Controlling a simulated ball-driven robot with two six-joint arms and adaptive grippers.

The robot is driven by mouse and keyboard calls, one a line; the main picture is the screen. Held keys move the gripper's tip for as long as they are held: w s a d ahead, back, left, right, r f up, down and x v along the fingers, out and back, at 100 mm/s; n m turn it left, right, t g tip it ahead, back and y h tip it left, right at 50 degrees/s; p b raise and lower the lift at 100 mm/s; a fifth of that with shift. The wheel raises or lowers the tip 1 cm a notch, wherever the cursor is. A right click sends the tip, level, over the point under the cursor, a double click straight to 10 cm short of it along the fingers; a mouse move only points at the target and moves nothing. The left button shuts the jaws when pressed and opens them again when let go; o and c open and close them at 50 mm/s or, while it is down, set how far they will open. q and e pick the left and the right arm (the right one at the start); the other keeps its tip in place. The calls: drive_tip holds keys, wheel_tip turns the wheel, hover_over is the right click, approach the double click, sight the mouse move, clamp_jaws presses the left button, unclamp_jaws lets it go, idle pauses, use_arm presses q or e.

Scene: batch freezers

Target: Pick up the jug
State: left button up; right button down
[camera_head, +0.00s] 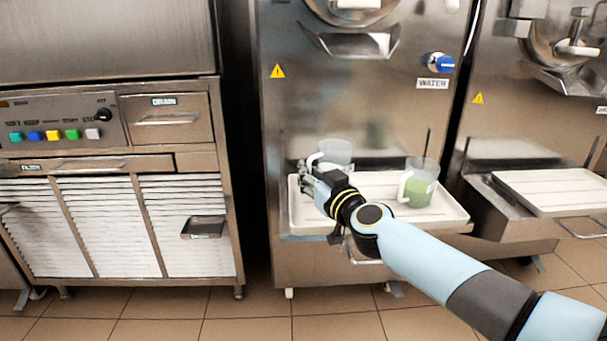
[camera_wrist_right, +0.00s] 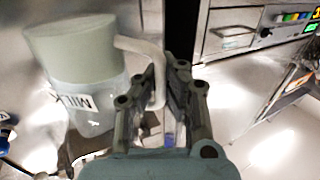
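A translucent pale jug (camera_head: 337,151) with a white handle is at the left part of the white tray (camera_head: 456,217) in the head view. In the right wrist view the jug (camera_wrist_right: 82,62) has pale grey-green contents and a label reading MILK. My right gripper (camera_head: 309,172) is at its handle. In the wrist view the fingers of my right gripper (camera_wrist_right: 163,92) stand close together, one on each side of the white handle, and look shut on it. My arm hides the jug's base, so I cannot tell whether it touches the tray. My left gripper is not in view.
A second jug (camera_head: 420,184) with green contents and a dark stick stands on the right part of the tray. The freezer front (camera_head: 330,95) rises behind. Another tray (camera_head: 555,190) is at the right, a slatted cabinet (camera_head: 110,225) at the left.

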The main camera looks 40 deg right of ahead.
sight(350, 149)
drive_tip(key=s+d+r+p, duration=0.1)
drive_tip(key=d, duration=0.1)
drive_tip(key=s+d+r+p, duration=0.1)
drive_tip(key=d+r, duration=0.1)
drive_tip(key=d, duration=0.1)
drive_tip(key=s+d+r+p, duration=0.1)
drive_tip(key=s+d+r, duration=0.1)
drive_tip(key=shift+d, duration=0.3)
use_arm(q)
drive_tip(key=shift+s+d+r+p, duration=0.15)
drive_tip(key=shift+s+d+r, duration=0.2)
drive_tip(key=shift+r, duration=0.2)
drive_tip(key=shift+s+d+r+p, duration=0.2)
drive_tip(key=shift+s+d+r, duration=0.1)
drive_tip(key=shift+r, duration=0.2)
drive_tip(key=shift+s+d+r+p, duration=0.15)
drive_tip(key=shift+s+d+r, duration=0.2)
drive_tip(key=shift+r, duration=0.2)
use_arm(e)
drive_tip(key=shift+s+d+r, duration=0.45)
drive_tip(key=shift+d+r, duration=0.05)
drive_tip(key=shift+d, duration=0.3)
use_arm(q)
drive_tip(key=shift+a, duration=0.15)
